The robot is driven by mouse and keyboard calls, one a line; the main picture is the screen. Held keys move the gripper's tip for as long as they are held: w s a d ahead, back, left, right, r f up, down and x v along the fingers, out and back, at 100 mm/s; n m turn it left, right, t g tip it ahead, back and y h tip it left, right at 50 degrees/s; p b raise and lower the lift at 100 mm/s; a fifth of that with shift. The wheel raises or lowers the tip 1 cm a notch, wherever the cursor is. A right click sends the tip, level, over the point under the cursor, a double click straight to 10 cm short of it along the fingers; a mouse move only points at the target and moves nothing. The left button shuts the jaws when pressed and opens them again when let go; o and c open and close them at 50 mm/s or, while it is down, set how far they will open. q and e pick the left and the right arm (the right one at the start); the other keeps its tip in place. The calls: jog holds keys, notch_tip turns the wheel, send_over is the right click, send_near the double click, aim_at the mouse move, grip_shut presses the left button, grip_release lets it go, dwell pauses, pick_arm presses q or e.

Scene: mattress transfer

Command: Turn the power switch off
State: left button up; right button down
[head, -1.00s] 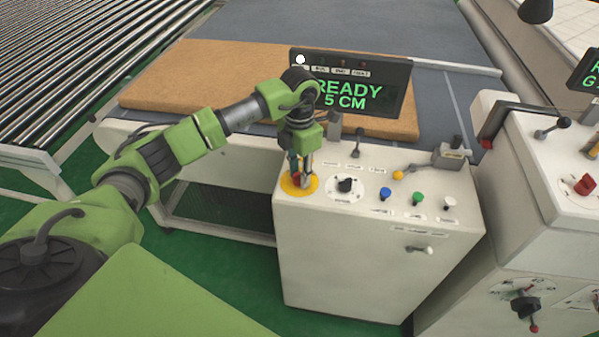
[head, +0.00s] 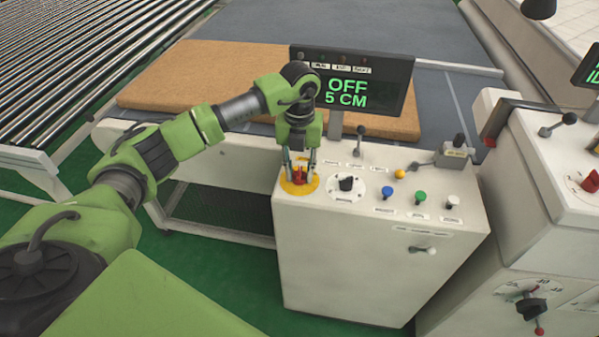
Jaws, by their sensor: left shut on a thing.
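The red power switch (head: 299,174) sits on a round yellow plate (head: 289,188) at the left of the white control console (head: 350,235). My left gripper (head: 300,178) reaches down over it, with a finger on each side, and is shut on the red switch. The fingers partly hide the switch. The display (head: 373,95) above the console reads "OFF" and "5 CM" in green. My right gripper is not in view.
A black knob (head: 346,184), blue (head: 387,191), green (head: 420,197) and white (head: 453,201) buttons, and levers share the console top. A tan mattress slab (head: 190,75) lies behind. A second console (head: 545,215) stands close on the right.

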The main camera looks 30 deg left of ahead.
aim_at(299, 171)
pick_arm(q)
jog(key=n, duration=0.4)
jog(key=shift+n, duration=0.3)
jog(key=shift+w+n, duration=0.1)
jog(key=shift+n, duration=1.8)
jog(key=o, duration=1.1)
jog(key=shift+r, duration=0.1)
notch_tip(299, 171, up, 12)
